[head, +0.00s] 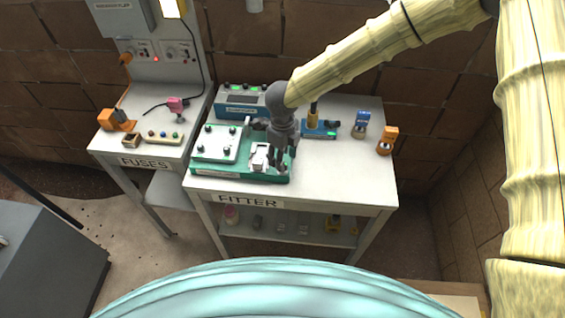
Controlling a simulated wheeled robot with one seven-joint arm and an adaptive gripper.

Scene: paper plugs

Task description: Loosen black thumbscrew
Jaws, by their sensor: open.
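A green base unit (212,170) sits at the front left of the white bench labelled FITTER. It carries a white panel (232,141) with small black knobs on it, including one at the panel's lower left (200,149). Which knob is the black thumbscrew I cannot tell at this size. A white block (259,157) stands on the unit right of the panel. My gripper (278,163) is open, pointing down over the unit's right side, close beside the white block. Its fingers and wrist hide part of the unit; contact is unclear.
A blue-grey box (238,104) stands behind the green unit. A blue device (321,130), a blue item (361,122) and an orange item (387,140) stand to the right. The bench's front right (345,180) is clear. The FUSES bench (152,150) adjoins on the left.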

